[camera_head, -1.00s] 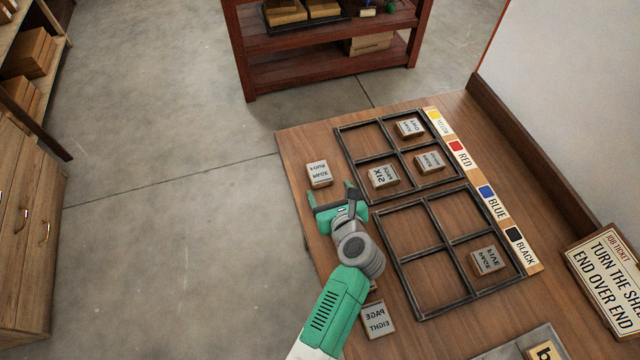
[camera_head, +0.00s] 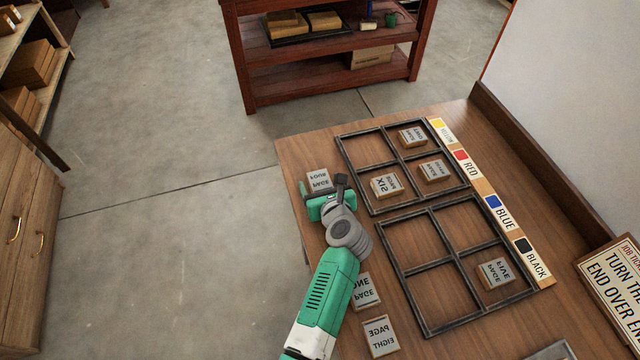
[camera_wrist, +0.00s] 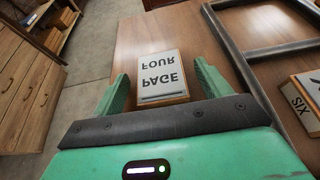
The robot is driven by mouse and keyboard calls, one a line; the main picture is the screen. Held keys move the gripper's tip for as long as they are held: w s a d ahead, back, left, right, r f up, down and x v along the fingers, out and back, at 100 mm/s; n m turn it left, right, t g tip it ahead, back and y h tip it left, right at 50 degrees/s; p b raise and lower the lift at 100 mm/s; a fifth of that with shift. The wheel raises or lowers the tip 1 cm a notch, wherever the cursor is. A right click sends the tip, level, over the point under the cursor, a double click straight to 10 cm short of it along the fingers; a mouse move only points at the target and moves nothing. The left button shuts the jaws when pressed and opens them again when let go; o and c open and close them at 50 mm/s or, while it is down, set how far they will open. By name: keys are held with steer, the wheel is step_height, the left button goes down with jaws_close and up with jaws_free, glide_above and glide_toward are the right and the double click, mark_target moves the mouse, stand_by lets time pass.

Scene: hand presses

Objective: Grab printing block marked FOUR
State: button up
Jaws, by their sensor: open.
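The printing block marked FOUR (camera_head: 318,176) lies flat on the table near its left edge, outside the frames. Its pale top carries mirrored lettering, PAGE FOUR, and its sides are wood. In the wrist view the FOUR block (camera_wrist: 160,70) sits between the two green fingers of my gripper (camera_wrist: 163,82), with gaps at both sides. My gripper (camera_head: 324,193) is open and holds nothing. In the head view it covers the block's near edge.
An upper metal frame (camera_head: 374,148) holds three blocks, including SIX (camera_head: 386,186). A lower frame (camera_head: 412,267) holds FIVE (camera_head: 495,272). Blocks ONE (camera_head: 366,290) and EIGHT (camera_head: 380,336) lie near my arm. A colour strip (camera_head: 482,183) runs along the right.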

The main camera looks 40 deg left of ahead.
steer(key=c, duration=1.1)
